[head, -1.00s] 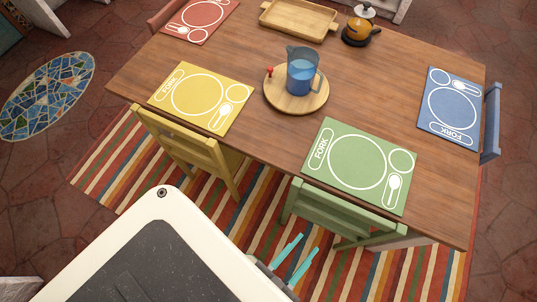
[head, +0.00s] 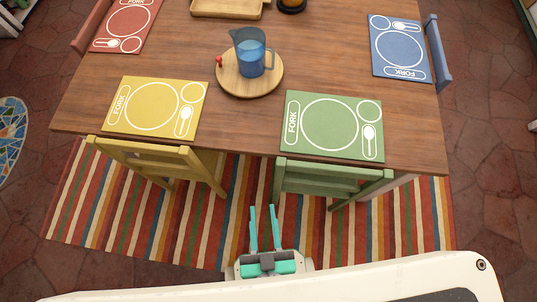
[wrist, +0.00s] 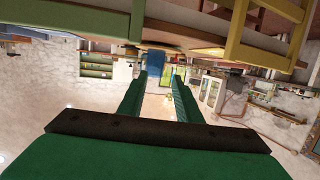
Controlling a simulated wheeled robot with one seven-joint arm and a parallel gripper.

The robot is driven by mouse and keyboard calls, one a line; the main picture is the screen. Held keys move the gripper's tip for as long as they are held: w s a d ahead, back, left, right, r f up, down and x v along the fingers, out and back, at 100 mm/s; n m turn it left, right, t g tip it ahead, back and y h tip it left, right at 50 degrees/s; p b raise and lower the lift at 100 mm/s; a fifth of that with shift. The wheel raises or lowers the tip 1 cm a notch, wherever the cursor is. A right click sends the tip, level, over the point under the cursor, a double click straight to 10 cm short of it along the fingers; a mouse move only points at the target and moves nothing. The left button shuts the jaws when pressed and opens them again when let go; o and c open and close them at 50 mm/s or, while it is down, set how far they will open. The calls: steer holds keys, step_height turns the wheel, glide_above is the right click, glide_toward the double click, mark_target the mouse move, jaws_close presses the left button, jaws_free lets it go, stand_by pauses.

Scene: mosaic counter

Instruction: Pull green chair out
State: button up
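The green chair (head: 333,179) stands at the near side of the wooden table, its back just below the green placemat (head: 333,127) and its seat mostly hidden under the table. My gripper (head: 262,208) is open and empty, its two teal fingers pointing at the table. It is to the left of and nearer than the green chair, apart from it, over the striped rug. In the wrist view the gripper fingers (wrist: 160,82) are spread with nothing between them. Part of a green piece of furniture (wrist: 68,18), apparently the chair, shows at the upper left there.
The yellow chair (head: 160,160) stands left of my gripper at the same table edge. The table (head: 240,120) carries placemats and a blue pitcher (head: 251,55) on a round board (head: 230,82). A blue chair (head: 437,55) is at the right end. The striped rug (head: 215,230) between the chairs is clear.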

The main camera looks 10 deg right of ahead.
steer(key=shift+a, duration=0.1)
steer(key=shift+o, duration=2)
steer(key=shift+f, duration=0.25)
steer(key=w+d+f+m+h, duration=0.1)
steer(key=w+d+f, duration=0.1)
steer(key=f, duration=1)
steer(key=w+d+f+t+h, duration=0.1)
steer(key=w+f, duration=0.3)
steer(key=f, duration=0.9)
steer(key=w+d+f+m+t+h, duration=0.1)
steer(key=w+d+f+h, duration=0.1)
steer(key=f, duration=1)
steer(key=shift+w+d+f+m, duration=0.15)
steer(key=shift+w+d+m, duration=0.2)
steer(key=shift+w, duration=0.45)
steer(key=x, duration=1)
steer(key=shift+w+d, duration=0.1)
steer(key=shift+w, duration=0.3)
